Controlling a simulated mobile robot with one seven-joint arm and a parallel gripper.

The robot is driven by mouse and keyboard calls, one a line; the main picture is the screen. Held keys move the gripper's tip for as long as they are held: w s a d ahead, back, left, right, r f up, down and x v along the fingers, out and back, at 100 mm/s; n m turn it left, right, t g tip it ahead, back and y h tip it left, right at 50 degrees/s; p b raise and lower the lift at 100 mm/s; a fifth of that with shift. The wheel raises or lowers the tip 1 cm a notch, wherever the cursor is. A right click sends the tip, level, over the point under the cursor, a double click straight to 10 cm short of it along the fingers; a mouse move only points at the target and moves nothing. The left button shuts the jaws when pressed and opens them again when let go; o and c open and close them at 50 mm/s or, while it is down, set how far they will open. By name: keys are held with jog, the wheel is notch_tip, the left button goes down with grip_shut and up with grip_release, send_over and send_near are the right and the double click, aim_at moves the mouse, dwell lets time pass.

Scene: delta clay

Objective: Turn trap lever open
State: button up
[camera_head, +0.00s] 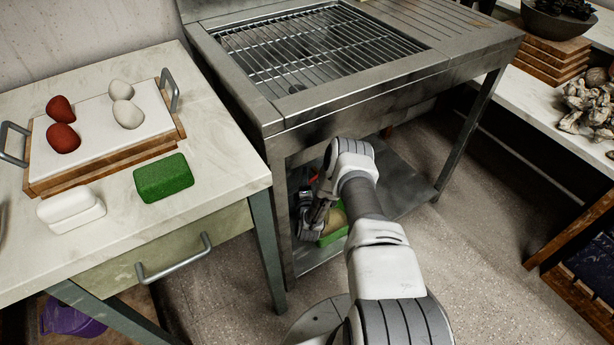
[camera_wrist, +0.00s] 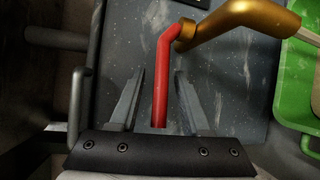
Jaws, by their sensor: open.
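The trap lever is a bent red handle (camera_wrist: 162,85), seen in the wrist view joined to a gold-brown pipe (camera_wrist: 235,20) at its upper end. My gripper (camera_wrist: 160,85) is open, with one finger on each side of the red handle. The handle lies between the fingers and neither finger clearly touches it. In the head view my gripper (camera_head: 310,215) is low under the metal sink stand (camera_head: 285,150). There my arm hides most of the pipe, and only a small bit of red shows beside the gripper.
A green tub (camera_wrist: 295,75) stands close on the right in the wrist view. A grey bar handle (camera_wrist: 77,110) is on the left. The stand's front leg (camera_head: 280,220) and lower shelf (camera_head: 400,190) surround my gripper. A counter with a drawer handle (camera_head: 175,262) stands at left.

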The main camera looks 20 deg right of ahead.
grip_shut()
dwell(0.3)
dwell(1.2)
